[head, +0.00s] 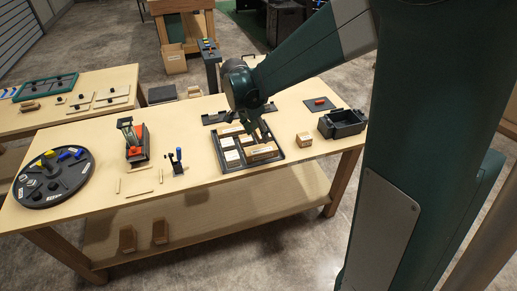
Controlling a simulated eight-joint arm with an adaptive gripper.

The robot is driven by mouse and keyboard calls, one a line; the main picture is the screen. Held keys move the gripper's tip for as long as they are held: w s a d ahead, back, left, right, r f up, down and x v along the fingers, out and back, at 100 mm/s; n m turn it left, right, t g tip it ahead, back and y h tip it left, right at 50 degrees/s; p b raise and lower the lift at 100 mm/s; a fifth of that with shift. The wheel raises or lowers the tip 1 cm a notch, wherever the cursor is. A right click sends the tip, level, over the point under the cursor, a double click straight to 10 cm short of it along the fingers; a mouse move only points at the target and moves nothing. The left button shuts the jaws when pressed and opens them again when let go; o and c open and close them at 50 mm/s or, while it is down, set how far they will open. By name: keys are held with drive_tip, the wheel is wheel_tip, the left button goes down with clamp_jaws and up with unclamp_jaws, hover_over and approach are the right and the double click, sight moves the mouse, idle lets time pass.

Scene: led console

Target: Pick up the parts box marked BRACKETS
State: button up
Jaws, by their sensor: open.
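My gripper (262,132) hangs over the right part of a dark tray (222,163) on the wooden table. It is open, with its fingers pointing down. In the tray are several small boxes, among them a brown box (263,151) with a pale label near the front right and a white-topped box (232,157) to its left. Another small brown box (304,140) stands on the table right of the tray. The labels are too small to read, so I cannot tell which box is marked BRACKETS. My gripper partly hides the back of the tray.
A black open bin (342,123) stands at the table's right end. Left of the tray are a small blue-and-black device (178,160), a red-and-black device (136,143) and a round black board (54,178).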

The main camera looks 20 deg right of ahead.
sight(261, 148)
drive_tip(key=w+f+m, duration=0.1)
drive_tip(key=w+f, duration=0.1)
drive_tip(key=w+f+m, duration=0.1)
drive_tip(key=w+f, duration=0.1)
drive_tip(key=f, duration=0.1)
drive_tip(key=w+f+m+g+h, duration=0.1)
drive_tip(key=w+f, duration=0.1)
drive_tip(key=f, duration=0.1)
drive_tip(key=shift+w+d+f+m, duration=0.1)
drive_tip(key=shift+f+m, duration=0.15)
drive_tip(key=shift+m, duration=0.15)
drive_tip(key=shift+w+f, duration=0.25)
drive_tip(key=shift+f, duration=0.25)
drive_tip(key=shift+x, duration=1.3)
drive_tip(key=shift+d, duration=0.1)
drive_tip(key=shift+x, duration=2.55)
drive_tip(key=shift+s+d, duration=0.1)
drive_tip(key=shift+s, duration=0.1)
